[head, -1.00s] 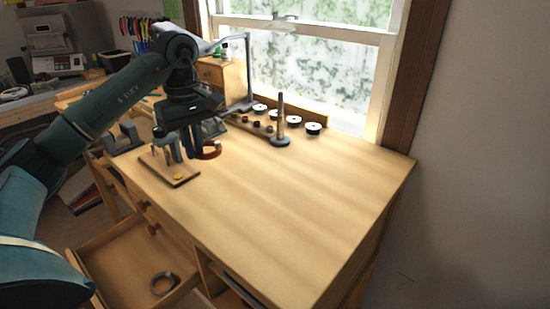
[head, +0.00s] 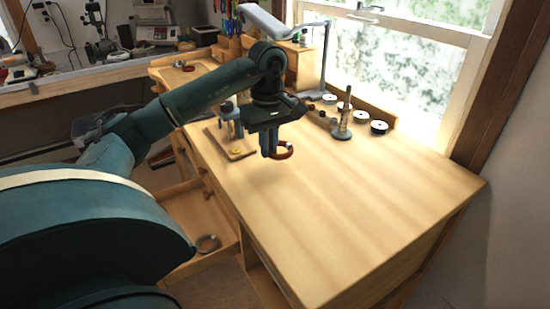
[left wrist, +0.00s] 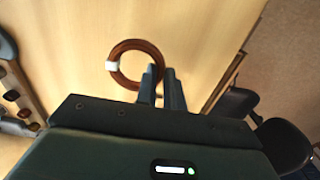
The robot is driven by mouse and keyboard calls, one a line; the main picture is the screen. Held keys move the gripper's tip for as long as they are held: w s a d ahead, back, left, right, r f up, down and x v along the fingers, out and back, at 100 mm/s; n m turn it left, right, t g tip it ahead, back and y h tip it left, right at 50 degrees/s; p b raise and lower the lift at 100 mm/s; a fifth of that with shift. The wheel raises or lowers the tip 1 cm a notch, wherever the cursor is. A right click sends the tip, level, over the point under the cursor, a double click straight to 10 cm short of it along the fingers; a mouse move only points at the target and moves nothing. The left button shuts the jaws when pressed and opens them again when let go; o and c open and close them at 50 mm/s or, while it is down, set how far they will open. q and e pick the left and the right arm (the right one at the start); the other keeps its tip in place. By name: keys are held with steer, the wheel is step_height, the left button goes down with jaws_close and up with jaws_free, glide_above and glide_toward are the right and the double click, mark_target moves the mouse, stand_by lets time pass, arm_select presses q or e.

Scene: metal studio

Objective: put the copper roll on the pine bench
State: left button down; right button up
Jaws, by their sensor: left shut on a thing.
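The copper roll (head: 287,153) is a reddish-brown ring with a pale band, which shows in the left wrist view (left wrist: 118,76). My left gripper (head: 270,151) is shut on one side of its rim, and its two fingers show close together in the left wrist view (left wrist: 161,88). The roll is over the pine bench (head: 350,210), right of a small tool board. I cannot tell for sure how far it is above the top. My right gripper is not in view.
The wooden tool board (head: 241,155) is just left of the roll. A grey post on a round base (head: 342,133) and several spools (head: 379,127) stand along the window side. An open drawer (head: 195,225) holds a grey ring (head: 208,244). The bench's right half is clear.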

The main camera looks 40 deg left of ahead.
mark_target(270, 157)
arm_select(q)
steer(key=shift+f, duration=1.95)
steer(key=shift+f, duration=0.15)
steer(key=c, duration=1.5)
jaws_free()
step_height(270, 157, up, 12)
steer(key=shift+r+p, duration=0.2)
steer(key=shift+p, duration=0.5)
steer(key=shift+f, duration=0.1)
